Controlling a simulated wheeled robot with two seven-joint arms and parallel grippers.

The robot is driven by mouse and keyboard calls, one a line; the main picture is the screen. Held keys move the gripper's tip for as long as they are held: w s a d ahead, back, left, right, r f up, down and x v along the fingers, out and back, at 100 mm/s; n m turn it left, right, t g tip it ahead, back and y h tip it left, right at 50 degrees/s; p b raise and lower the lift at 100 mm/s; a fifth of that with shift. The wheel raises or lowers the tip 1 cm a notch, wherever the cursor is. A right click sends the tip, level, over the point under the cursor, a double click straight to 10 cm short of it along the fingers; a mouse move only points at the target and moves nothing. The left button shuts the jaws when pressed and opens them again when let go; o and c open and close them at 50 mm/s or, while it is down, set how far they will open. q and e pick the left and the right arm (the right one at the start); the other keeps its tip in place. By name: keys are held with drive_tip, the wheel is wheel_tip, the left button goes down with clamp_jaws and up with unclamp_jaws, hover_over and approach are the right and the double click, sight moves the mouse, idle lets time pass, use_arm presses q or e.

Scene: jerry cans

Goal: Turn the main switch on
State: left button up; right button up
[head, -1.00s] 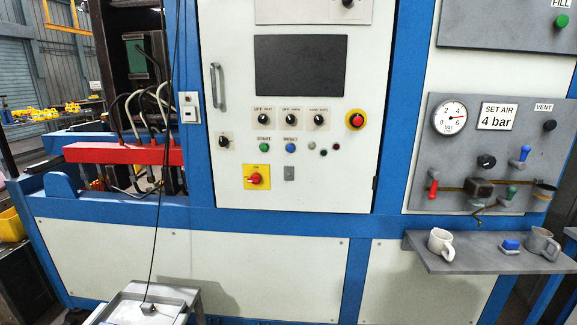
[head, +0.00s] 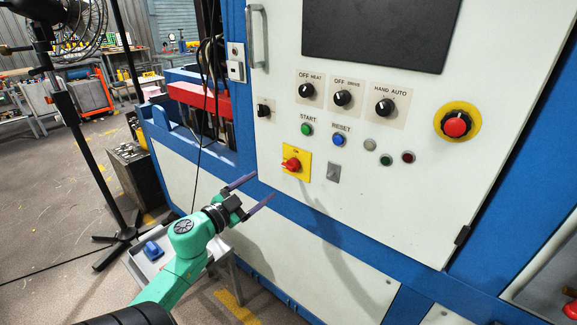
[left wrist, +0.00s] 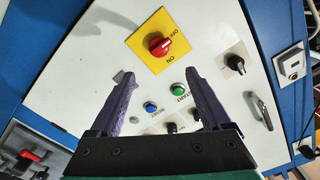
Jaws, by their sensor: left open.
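The main switch (head: 292,163) is a red rotary knob on a yellow square plate, low on the white cabinet door. In the left wrist view the switch (left wrist: 158,46) shows beyond my fingertips, roughly centred between them, with OFF and ON printed on its plate. Its knob looks turned toward the OFF side. My left gripper (head: 264,187) is open and empty, with purple fingers pointing at the door, below and left of the switch in the head view. They look apart from the switch. My right gripper is not in view.
The green start button (head: 306,129), blue reset button (head: 338,140) and black selector knobs (head: 342,98) sit above the switch. A red emergency stop (head: 456,124) is at right. A door handle (head: 257,36) stands out at upper left. A tray table (head: 146,268) stands below my left arm.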

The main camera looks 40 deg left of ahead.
sight(289, 168)
use_arm(q)
drive_tip(key=w, duration=1.4)
drive_tip(key=shift+a+f+p, duration=0.1)
drive_tip(key=shift+f+p, duration=0.05)
drive_tip(key=shift+p, duration=0.25)
drive_tip(key=shift+s, duration=0.15)
clamp_jaws()
